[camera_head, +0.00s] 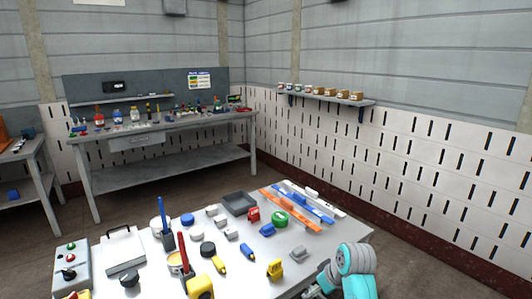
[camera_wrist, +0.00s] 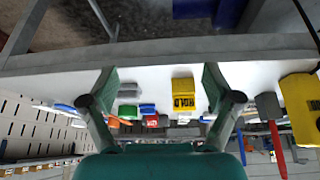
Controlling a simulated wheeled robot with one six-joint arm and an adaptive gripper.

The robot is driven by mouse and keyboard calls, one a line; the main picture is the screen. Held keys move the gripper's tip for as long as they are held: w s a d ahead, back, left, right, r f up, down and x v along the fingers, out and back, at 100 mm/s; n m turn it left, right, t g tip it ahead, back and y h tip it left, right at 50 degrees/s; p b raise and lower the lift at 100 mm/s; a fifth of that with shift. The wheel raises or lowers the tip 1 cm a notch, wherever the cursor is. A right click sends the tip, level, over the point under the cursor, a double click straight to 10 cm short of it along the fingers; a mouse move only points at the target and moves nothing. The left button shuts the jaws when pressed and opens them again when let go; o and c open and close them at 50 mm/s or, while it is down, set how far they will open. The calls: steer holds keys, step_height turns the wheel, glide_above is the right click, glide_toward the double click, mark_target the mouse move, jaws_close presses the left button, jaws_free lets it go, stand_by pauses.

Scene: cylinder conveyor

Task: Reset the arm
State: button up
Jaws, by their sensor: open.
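My gripper (camera_head: 314,291) shows at the bottom of the head view, at the near right edge of the white table (camera_head: 340,240). My turquoise arm is just right of it. In the wrist view my gripper (camera_wrist: 160,95) has its two fingers spread wide apart. Nothing is held between them. A yellow block with black lettering (camera_wrist: 184,95) shows in the gap, beyond the fingers and apart from them. The same yellow block (camera_head: 275,269) lies on the table in the head view, left of my gripper.
A workbench (camera_head: 160,128) stands behind. The table's right corner is clear.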

steer(key=s+f+m+t, duration=0.2)
steer(key=s+f+t, duration=0.1)
steer(key=s+f, duration=1.05)
steer(key=s+d+f+m+t+h, duration=0.1)
steer(key=s+f, duration=0.2)
steer(key=s, duration=0.4)
steer(key=s+d+f+m+t+h, duration=0.1)
steer(key=s+f, duration=0.2)
steer(key=s, duration=0.4)
steer(key=s+r+m+t, duration=0.1)
steer(key=s+r+t, duration=0.15)
steer(key=s, duration=0.75)
steer(key=s+r+m+t, duration=0.1)
steer(key=s+r+t, duration=0.1)
steer(key=s+r, duration=1.5)
steer(key=shift+s+d+r+t+h, duration=0.35)
steer(key=shift+s+d, duration=0.1)
steer(key=shift+s, duration=0.25)
